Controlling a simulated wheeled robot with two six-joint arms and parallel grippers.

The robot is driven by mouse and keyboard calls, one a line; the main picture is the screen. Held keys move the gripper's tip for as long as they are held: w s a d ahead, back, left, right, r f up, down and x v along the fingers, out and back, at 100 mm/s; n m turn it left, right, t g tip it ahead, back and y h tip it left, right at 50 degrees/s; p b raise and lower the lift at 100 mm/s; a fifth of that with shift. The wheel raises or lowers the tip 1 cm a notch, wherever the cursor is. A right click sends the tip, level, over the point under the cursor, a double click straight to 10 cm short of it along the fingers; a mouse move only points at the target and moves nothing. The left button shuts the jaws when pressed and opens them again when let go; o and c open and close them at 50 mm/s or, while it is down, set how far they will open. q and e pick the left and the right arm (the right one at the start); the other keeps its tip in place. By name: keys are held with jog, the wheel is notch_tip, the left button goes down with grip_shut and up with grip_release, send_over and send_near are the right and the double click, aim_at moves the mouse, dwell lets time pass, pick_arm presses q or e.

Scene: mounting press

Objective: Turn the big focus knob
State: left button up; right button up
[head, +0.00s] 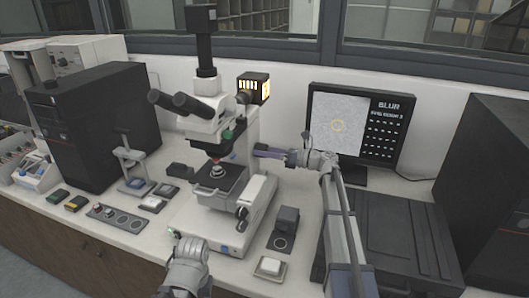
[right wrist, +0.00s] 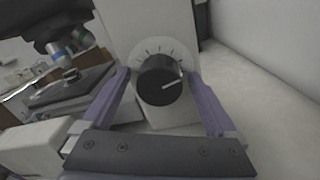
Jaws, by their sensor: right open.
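The big focus knob (right wrist: 158,80) is a black round dial with a white pointer line and scale marks around it, on the pale side of the microscope. Its pointer slants slightly up to the right. My right gripper (head: 262,151) is open at the microscope's right side. In the right wrist view its purple fingers stand left and right of the knob, with a narrow gap visible on each side. In the head view the knob is not clearly visible. The microscope (head: 232,130) stands on the white bench. My left gripper (head: 187,252) is low in front, its fingers not clear.
A monitor (head: 340,125) behind my right arm shows a grey picture and the word "BLUR". Dark cabinets (head: 95,125) stand left, and another (head: 490,170) right.

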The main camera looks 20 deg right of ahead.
jog(key=v, duration=0.7)
jog(key=shift+s+d, duration=0.25)
jog(key=shift+d, duration=0.1)
dwell(1.2)
